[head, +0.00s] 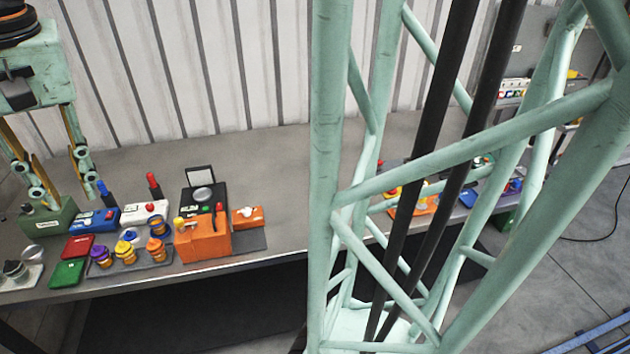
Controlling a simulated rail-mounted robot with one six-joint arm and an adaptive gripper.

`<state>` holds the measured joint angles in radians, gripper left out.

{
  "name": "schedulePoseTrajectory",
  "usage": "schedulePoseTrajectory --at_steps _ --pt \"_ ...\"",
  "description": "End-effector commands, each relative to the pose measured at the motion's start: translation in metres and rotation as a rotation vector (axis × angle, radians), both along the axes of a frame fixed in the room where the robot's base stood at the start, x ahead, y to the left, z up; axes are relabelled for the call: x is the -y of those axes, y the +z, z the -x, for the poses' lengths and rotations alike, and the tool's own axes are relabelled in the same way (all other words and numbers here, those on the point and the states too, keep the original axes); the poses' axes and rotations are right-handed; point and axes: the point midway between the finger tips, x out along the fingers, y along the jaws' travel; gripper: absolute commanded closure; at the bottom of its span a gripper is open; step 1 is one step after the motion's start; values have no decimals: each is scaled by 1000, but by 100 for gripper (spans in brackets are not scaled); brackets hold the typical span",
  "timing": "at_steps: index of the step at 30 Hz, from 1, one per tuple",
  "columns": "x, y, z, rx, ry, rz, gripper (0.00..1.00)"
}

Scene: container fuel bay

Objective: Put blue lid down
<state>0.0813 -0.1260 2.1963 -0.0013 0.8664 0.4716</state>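My gripper (70,198) hangs at the left edge, its two fingers spread apart, with nothing visible between them. It is above the left part of the bench, over a dark green box (47,221). No part is plainly a blue lid. Blue candidates are a small blue top (128,236) on the middle yellow jar (126,254) and a blue box (92,221) with an upright blue handle (104,190). The jar stands in a grey tray (148,264) between a purple jar (101,255) and an orange jar (156,248).
Red (78,246) and green (67,273) flat boxes lie near the bench's front edge. An orange box (205,240), a white box (144,212) with a red handle and a black device (204,200) stand to the right. The bench middle (270,160) is clear.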

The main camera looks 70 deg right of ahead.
Motion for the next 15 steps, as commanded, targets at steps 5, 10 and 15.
schedulePoseTrajectory --at_steps 5,10,15 --pt "0 20 39 45 60 20 78" --pt "-8 21 70 55 138 36 78" --pt "-16 22 101 71 217 53 78"
